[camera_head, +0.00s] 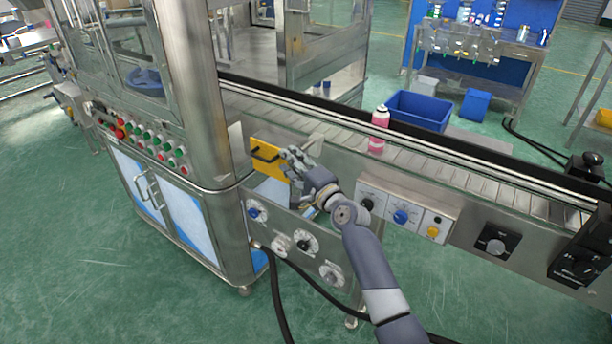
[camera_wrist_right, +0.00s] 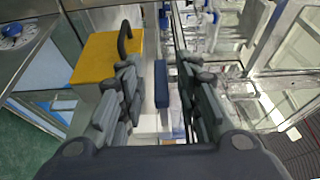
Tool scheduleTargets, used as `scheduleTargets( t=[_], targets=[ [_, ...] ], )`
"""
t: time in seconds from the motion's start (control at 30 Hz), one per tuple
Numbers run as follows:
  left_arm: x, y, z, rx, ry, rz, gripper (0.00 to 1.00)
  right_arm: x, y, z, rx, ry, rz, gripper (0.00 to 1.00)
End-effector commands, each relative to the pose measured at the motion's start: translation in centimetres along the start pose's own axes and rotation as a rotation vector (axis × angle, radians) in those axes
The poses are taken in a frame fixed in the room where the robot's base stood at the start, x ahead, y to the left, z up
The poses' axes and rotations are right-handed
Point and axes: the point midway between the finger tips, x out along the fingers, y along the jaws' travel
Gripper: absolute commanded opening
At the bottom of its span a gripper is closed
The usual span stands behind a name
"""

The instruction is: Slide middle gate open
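A yellow plate with a black handle (camera_head: 266,158), which looks like the gate, stands at the conveyor's near edge beside the machine cabinet. My right gripper (camera_head: 292,160) is just right of the plate in the head view and hides part of it. In the right wrist view the yellow plate (camera_wrist_right: 98,60) and its black handle (camera_wrist_right: 125,40) are at upper left, beyond the left finger. The gap between my right gripper's fingers (camera_wrist_right: 160,88) is wide, with nothing held. Whether a finger touches the handle cannot be told. My left gripper is not in view.
The conveyor (camera_head: 465,179) runs to the right with a pink can (camera_head: 379,130) standing on it. A control box with knobs (camera_head: 402,215) is on the conveyor's front, close to my right forearm. The steel cabinet (camera_head: 190,90) stands left of the gate.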

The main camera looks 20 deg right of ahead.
Motion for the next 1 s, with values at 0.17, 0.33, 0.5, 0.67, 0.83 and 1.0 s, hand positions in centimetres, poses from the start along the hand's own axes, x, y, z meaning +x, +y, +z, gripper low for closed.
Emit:
scheduleTargets(
  t=[0.17,0.33,0.5,0.67,0.83,1.0],
  targets=[
    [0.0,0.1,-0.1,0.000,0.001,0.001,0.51,-2.9,0.2,0.0,-0.001,0.001,0.002,0.32],
    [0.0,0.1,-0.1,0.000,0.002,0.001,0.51,-5.9,0.2,0.1,-0.001,0.000,0.003,0.32],
    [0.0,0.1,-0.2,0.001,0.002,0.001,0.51,-8.6,0.1,0.1,-0.001,0.000,0.003,0.32],
    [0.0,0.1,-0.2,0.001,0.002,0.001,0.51,-10.2,0.2,0.1,0.000,-0.001,0.003,0.32],
    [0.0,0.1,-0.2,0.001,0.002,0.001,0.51,-10.9,0.1,0.1,-0.001,-0.001,0.002,0.32],
    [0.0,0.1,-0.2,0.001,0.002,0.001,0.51,-10.9,0.1,0.1,0.000,-0.001,0.002,0.32]
  ],
)
